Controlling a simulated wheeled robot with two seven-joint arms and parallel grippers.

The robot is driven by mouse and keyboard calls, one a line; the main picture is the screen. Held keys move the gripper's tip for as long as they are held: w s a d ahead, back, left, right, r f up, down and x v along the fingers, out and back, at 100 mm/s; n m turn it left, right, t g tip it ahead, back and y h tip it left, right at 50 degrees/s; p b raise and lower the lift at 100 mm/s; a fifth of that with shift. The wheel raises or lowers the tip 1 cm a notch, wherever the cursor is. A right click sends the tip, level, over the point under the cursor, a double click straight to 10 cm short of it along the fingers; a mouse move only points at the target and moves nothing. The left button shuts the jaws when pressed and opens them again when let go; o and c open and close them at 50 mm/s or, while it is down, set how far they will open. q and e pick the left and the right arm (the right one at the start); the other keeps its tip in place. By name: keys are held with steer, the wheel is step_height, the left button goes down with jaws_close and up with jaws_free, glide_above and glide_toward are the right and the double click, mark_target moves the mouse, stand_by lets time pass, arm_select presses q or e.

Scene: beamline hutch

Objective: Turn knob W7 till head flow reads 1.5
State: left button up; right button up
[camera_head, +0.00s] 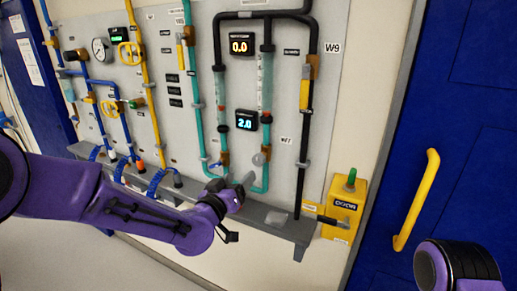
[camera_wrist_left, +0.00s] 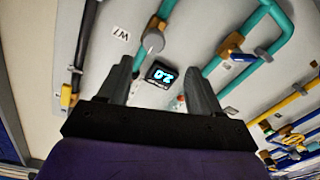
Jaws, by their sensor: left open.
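Knob W7 looks to be the small grey round knob (camera_head: 259,159) on the pipe panel, beside the W7 label (camera_head: 286,140). A blue-lit display (camera_head: 239,120) reads 2.0 and an amber display (camera_head: 239,44) above it reads 0.0; their captions are too small to read. My left gripper (camera_head: 243,183) is open and empty, just below the knob. In the left wrist view, the grey knob (camera_wrist_left: 153,42) shows just beyond the open fingertips (camera_wrist_left: 157,62), apart from them, with the 2.0 display (camera_wrist_left: 160,75) between the fingers. My right gripper is out of view.
A grey ledge (camera_head: 262,216) runs under the panel. Teal pipes (camera_head: 194,95) and black pipes (camera_head: 302,150) surround the knob. A yellow box (camera_head: 343,208) with a green button sits to the right, before a blue door (camera_head: 455,110) with a yellow handle (camera_head: 417,199).

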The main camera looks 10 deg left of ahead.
mark_target(257, 163)
arm_select(q)
steer(key=shift+m+h, duration=0.5)
steer(key=shift+m, duration=0.2)
steer(key=p+x, duration=0.1)
steer(key=x, duration=0.2)
steer(key=p+x, duration=0.1)
steer(key=x, duration=0.2)
steer(key=p+x, duration=0.2)
steer(key=x, duration=0.2)
steer(key=shift+d, duration=0.4)
steer(key=shift+w+d+f, duration=0.15)
steer(key=shift+w+f, duration=0.05)
steer(key=shift+w, duration=0.3)
steer(key=c, duration=1)
